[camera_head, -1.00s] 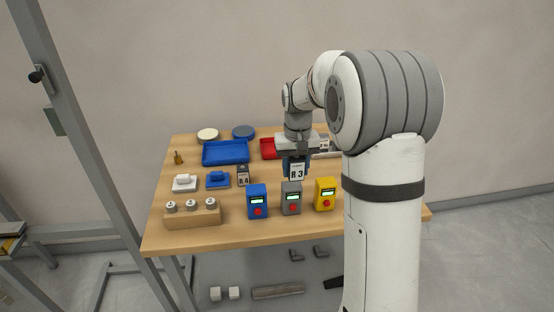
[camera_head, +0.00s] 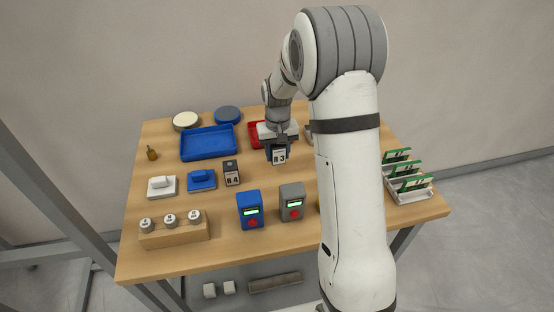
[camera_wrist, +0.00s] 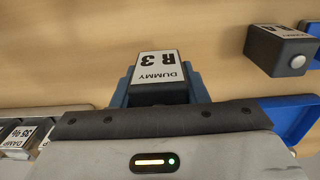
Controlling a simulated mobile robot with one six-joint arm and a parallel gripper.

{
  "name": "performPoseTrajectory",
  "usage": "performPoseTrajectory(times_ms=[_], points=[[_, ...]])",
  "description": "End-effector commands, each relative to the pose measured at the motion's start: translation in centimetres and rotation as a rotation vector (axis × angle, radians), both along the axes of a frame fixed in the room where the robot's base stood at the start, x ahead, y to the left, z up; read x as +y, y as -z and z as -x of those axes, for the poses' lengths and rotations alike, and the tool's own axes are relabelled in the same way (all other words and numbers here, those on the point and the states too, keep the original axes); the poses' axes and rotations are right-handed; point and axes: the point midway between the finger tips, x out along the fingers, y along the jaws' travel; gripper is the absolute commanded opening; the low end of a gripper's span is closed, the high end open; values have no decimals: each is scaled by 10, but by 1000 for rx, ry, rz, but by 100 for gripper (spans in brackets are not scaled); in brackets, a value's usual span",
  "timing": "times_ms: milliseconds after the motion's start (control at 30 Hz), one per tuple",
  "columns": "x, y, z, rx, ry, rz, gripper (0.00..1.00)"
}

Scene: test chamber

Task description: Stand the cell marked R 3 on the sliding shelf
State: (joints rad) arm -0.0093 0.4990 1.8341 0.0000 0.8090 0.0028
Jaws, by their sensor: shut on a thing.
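The cell marked R 3 (camera_head: 279,157) is a dark block with a white label. In the wrist view the cell (camera_wrist: 158,68) sits between blue fingers, its label reading DUMMY R 3. My gripper (camera_head: 278,150) is shut on it above the back middle of the table; the gripper (camera_wrist: 158,90) also shows in the wrist view. A similar cell marked R 4 (camera_head: 231,174) stands to its left on the table and shows at the wrist view's upper right (camera_wrist: 280,48). I cannot make out a sliding shelf in the current views.
The wooden table (camera_head: 190,250) carries a blue tray (camera_head: 209,143), a red tray (camera_head: 255,137), a blue box (camera_head: 249,209) and a grey box (camera_head: 292,202). A rack of green boards (camera_head: 408,185) stands at right. A grey frame post (camera_head: 60,190) rises at left. My arm hides part of the table.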

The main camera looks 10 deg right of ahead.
Motion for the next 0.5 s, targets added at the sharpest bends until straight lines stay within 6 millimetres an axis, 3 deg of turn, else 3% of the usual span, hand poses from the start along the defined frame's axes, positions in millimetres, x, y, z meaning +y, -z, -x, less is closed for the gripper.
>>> performPoseTrajectory(times_ms=[500], points=[[-1,49,0,-1,2,0,12]])
